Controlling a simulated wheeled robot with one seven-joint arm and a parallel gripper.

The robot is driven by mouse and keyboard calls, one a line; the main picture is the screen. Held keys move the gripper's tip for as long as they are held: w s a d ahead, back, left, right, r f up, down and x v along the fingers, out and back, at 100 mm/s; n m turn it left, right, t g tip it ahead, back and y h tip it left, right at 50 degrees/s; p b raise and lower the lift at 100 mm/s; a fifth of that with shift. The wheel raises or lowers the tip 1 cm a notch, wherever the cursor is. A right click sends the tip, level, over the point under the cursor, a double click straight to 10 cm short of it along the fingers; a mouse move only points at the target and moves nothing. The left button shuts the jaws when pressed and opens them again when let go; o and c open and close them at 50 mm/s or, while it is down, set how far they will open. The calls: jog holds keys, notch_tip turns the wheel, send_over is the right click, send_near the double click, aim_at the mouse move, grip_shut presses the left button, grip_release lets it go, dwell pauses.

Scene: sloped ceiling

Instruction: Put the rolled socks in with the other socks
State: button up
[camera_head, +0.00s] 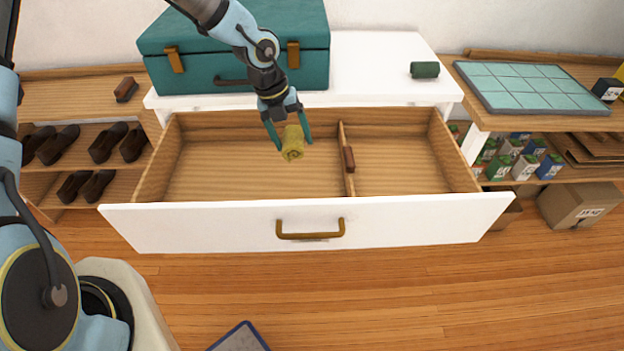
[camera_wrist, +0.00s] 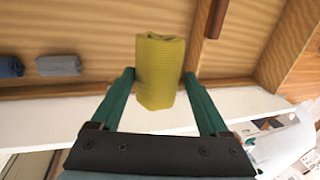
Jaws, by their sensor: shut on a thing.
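The rolled socks (camera_head: 292,146) are a mustard-yellow roll. My gripper (camera_head: 289,138) is shut on them, its teal fingers on either side, over the left compartment of the open drawer (camera_head: 220,227). In the wrist view the yellow roll (camera_wrist: 160,65) stands out between the fingertips (camera_wrist: 159,78). That view also shows a grey roll (camera_wrist: 58,65) and a dark blue-grey roll (camera_wrist: 10,67), apparently other socks, on the wooden floor by the drawer's front wall. The front panel hides them in the head view.
A wooden divider (camera_head: 345,178) splits the drawer, with a small brown object (camera_head: 349,158) against it. The right compartment looks empty. A teal case (camera_head: 230,60) and a dark green roll (camera_head: 424,70) sit on the white top. Shelves flank both sides.

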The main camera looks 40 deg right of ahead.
notch_tip(320, 180, down, 19)
jog(key=b, duration=0.6)
jog(key=shift+b, duration=0.3)
jog(key=shift+f, duration=0.1)
jog(key=o, duration=1.2)
